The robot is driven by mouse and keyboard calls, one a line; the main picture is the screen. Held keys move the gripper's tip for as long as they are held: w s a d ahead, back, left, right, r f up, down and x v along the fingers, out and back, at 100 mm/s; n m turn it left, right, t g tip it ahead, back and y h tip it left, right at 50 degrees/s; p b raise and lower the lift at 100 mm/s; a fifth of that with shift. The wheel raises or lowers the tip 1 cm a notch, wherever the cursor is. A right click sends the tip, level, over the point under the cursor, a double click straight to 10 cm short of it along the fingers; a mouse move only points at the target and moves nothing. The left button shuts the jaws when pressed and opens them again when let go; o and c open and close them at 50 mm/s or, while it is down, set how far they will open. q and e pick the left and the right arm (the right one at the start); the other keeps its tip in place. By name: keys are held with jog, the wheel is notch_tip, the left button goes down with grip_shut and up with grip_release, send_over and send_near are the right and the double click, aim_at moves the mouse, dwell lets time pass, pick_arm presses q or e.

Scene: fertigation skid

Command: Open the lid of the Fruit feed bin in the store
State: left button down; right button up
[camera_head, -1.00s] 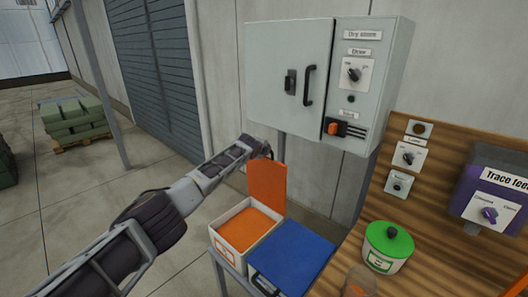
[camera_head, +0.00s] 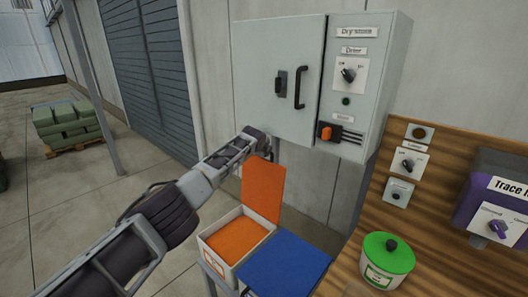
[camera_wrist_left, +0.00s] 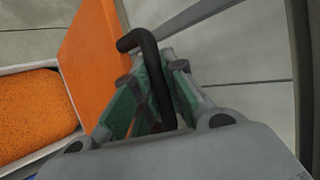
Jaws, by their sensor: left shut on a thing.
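The feed bin is a white box (camera_head: 208,254) of orange granules, with an orange front label too small to read. Its orange lid (camera_head: 263,192) stands up, roughly upright, at the back edge. The wrist view shows the lid (camera_wrist_left: 88,62) and its black bar handle (camera_wrist_left: 138,40). My left gripper (camera_wrist_left: 155,85) is shut on this handle, the bar passing between its green-padded fingers. In the head view its fingers are mostly hidden behind my arm and the lid. My right gripper is out of view.
A blue-lidded bin (camera_head: 286,265) stands directly right of the open bin. A grey cabinet (camera_head: 277,75) marked Dry store hangs close above. A wooden panel (camera_head: 430,225) with switches and a green-lidded tub (camera_head: 386,262) is at the right. Open floor lies left.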

pick_arm(q)
jog(key=c, duration=1.5)
grip_release()
jog(key=shift+o, duration=0.2)
jog(key=shift+s+a+r, duration=0.15)
jog(key=shift+s+r, duration=0.25)
jog(key=shift+s, duration=0.1)
jog(key=v, duration=1)
jog(key=shift+s+r, duration=0.15)
jog(key=shift+s, duration=0.1)
